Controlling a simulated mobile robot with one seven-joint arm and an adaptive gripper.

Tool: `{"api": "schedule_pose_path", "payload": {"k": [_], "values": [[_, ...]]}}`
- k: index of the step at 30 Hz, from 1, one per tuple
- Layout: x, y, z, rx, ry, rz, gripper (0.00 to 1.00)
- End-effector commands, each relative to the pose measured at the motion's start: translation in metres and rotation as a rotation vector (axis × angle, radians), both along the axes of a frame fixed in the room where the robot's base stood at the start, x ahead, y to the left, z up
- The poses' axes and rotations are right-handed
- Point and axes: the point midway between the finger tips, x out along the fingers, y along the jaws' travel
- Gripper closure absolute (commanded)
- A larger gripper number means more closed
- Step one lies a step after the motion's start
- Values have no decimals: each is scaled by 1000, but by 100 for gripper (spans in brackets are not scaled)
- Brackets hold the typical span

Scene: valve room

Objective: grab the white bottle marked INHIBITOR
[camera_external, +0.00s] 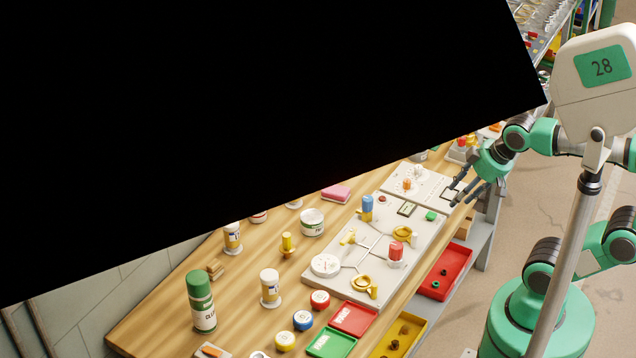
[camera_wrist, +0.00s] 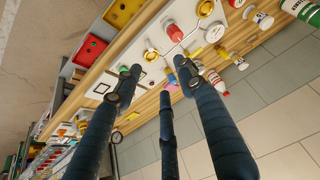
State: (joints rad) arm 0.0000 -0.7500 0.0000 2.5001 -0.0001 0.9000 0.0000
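No label reading INHIBITOR can be made out. Two small white bottles with coloured bands stand upright on the wooden bench: a near one (camera_external: 270,276) and a farther one (camera_external: 233,228). I cannot tell whether either is the one named. In the wrist view a white bottle with red parts (camera_wrist: 216,82) is near the right finger, its label too small to read. My gripper (camera_external: 466,192) is over the bench's right end, well apart from the two small bottles. It also shows in the wrist view (camera_wrist: 157,76), its dark fingers spread with nothing between them.
A white valve panel (camera_external: 325,284) with knobs and yellow handles lies between my gripper and the bottles. A green and white bottle (camera_external: 201,303) stands at the near left. Red (camera_external: 461,262) and yellow (camera_external: 388,346) bins hang along the front. A black area hides the upper left.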

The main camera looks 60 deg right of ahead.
Motion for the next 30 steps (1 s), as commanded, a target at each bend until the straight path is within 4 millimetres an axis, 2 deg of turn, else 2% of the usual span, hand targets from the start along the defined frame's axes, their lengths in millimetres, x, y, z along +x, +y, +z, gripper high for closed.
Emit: {"api": "schedule_pose_path", "payload": {"k": [2, 3, 17, 23, 30], "values": [[0, 0, 0, 0, 0, 0, 60], [0, 0, 0, 0, 0, 0, 52], [6, 0, 7, 0, 3, 2, 52], [27, 1, 29, -2, 18, 9, 52], [76, 3, 68, -6, 48, 23, 52]]}}
